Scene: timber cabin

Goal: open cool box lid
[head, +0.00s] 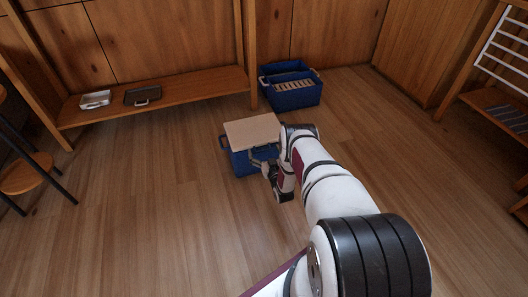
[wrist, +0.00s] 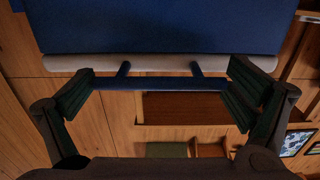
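The cool box has a blue body (head: 238,163) and a flat beige lid (head: 250,130); it stands on the floor in the middle of the head view. The lid lies flat on top and looks closed. In the wrist view the blue body (wrist: 160,25) fills the top, with the pale lid edge (wrist: 160,66) below it. A blue bar handle (wrist: 160,84) stands off that edge on two short posts. My gripper (wrist: 163,74) is open, one finger near each end of the bar. In the head view my gripper (head: 265,160) is at the box's front; contact cannot be told.
An open blue crate (head: 291,98) with items inside stands behind the box, near the wall. A low wooden shelf (head: 195,93) at back left holds two metal trays. A stool (head: 27,173) stands at left and a rack (head: 500,105) at right. The floor around the box is clear.

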